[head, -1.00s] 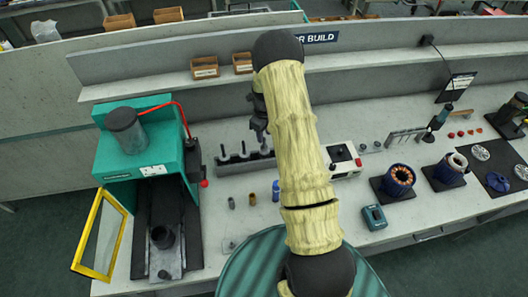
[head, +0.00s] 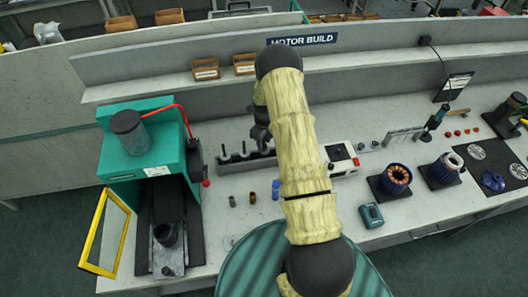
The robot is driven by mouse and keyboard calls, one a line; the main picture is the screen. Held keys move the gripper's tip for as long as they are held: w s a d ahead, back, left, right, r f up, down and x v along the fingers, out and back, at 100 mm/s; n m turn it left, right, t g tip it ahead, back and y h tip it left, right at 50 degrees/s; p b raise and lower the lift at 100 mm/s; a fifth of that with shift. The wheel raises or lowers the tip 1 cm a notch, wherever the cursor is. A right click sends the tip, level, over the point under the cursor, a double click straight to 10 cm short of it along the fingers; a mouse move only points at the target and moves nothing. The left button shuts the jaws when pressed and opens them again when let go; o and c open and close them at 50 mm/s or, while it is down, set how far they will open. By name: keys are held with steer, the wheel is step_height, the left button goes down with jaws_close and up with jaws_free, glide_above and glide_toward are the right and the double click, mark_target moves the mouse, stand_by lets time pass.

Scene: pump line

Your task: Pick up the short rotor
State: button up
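A grey rack (head: 248,164) stands on the bench left of my arm, with several dark upright shafts in it. One shaft (head: 223,152) is at its left end and another (head: 244,149) is near its middle. They are too small here to tell which is the short rotor. My gripper (head: 261,139) is dark and points down over the right part of the rack. Its fingers are small and partly hidden by my forearm, so I cannot tell if they are open, or whether they touch a shaft.
A green press (head: 130,170) with an open yellow-framed guard (head: 103,232) stands at left. Small cylinders, including a blue one (head: 275,189), stand before the rack. A white box (head: 341,158) and blue stators (head: 396,179) are at right. A shelf wall (head: 180,65) runs behind.

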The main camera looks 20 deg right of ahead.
jaws_close()
steer(key=shift+r, duration=0.2)
steer(key=shift+w+r+b, duration=0.1)
steer(key=shift+r+b, duration=0.35)
steer(key=shift+r, duration=0.1)
step_height(320, 180, up, 9)
steer(key=b, duration=0.3)
steer(key=shift+f, duration=0.15)
